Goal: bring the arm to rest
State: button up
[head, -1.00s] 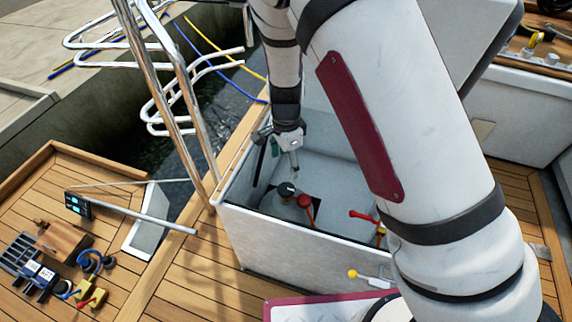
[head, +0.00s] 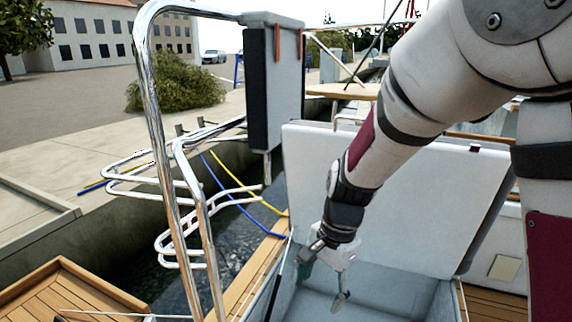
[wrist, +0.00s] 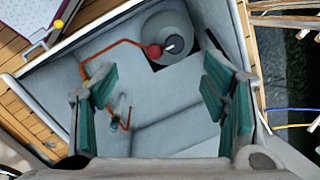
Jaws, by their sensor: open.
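My gripper (head: 322,284) is open and empty, with green pads on its fingers, and hangs over the open locker (head: 405,292). Both fingers show apart in the wrist view (wrist: 161,95), with nothing between them. Below them in the wrist view lie the locker floor, a round grey fitting (wrist: 168,36) with a red knob (wrist: 153,51), and a smaller metal fitting (wrist: 121,106) by a red-orange handle or rod (wrist: 110,48). My arm reaches down from the upper right in the head view. The locker's contents are hidden in the head view.
The raised white locker lid (head: 390,190) stands behind my gripper. Steel rails (head: 172,150) rise on the left, beside the water (head: 215,270) and the quay. The air above the locker's left side looks clear.

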jog(key=s+d+r+n, duration=0.5)
jog(key=s+d+r, duration=0.1)
jog(key=s+r, duration=0.5)
jog(key=s+d+r+n+t+h, duration=0.1)
jog(key=s+d+r+n, duration=0.15)
jog(key=s, duration=0.55)
jog(key=s+d+r+n+h, duration=0.1)
jog(key=s+d+n, duration=0.1)
jog(key=s+d, duration=0.35)
notch_tip(320, 180, up, 17)
jog(key=s+a+t+p, duration=0.1)
jog(key=s+t+p, duration=0.1)
jog(key=p, duration=1.4)
jog(key=shift+a+r+t, duration=0.15)
jog(key=shift+a+t, duration=0.1)
jog(key=shift+t, duration=0.45)
jog(key=shift+s, duration=0.1)
